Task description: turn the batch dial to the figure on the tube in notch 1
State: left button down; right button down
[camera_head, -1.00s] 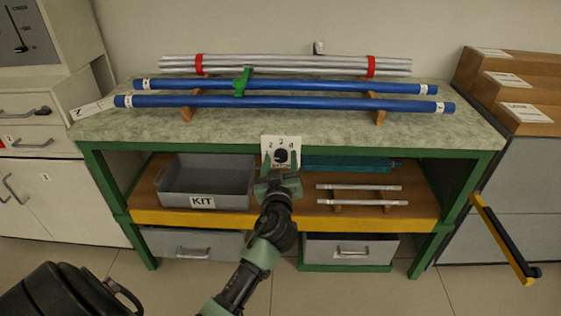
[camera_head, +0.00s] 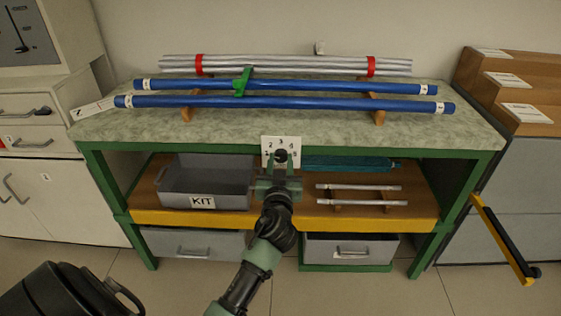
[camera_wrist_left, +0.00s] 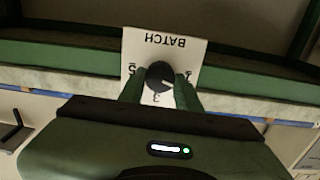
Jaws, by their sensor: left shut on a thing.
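The batch dial is a dark round knob (camera_wrist_left: 160,75) on a white plate (camera_wrist_left: 152,50) fixed at the front edge of the bench top. The plate appears upside down in the left wrist view. The knob's white mark points to the lower right there, between the 3 and the right finger, which covers part of the figures. My left gripper (camera_head: 278,165) is shut on the knob, a finger on each side. Two blue tubes (camera_head: 290,102) (camera_head: 300,87) with white end labels lie in wooden supports on the bench; their figures are too small to read. My right gripper is not in view.
A green clip (camera_head: 242,82) sits at the blue tubes. Silver tubes (camera_head: 290,64) with red bands lie behind. Below are a grey KIT tray (camera_head: 225,184), a teal roll (camera_head: 350,164) and two pale rods (camera_head: 360,187) on the wooden shelf. Wooden steps (camera_head: 510,65) stand at right.

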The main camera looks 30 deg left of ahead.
pick_arm(q)
jog(key=m, duration=0.2)
jog(key=shift+m, duration=0.4)
jog(key=shift+m+p, duration=0.3)
jog(key=shift+m, duration=0.1)
jog(key=m+p, duration=0.1)
jog(key=m, duration=0.2)
jog(key=shift+m, duration=0.4)
jog(key=m+p, duration=0.1)
jog(key=m, duration=0.3)
jog(key=shift+m+p, duration=0.5)
jog(key=shift+m, duration=1.1)
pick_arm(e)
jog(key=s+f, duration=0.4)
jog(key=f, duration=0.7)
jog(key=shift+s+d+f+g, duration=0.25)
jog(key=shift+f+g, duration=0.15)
pick_arm(q)
jog(key=shift+f, duration=0.1)
jog(key=c, duration=1)
grip_release()
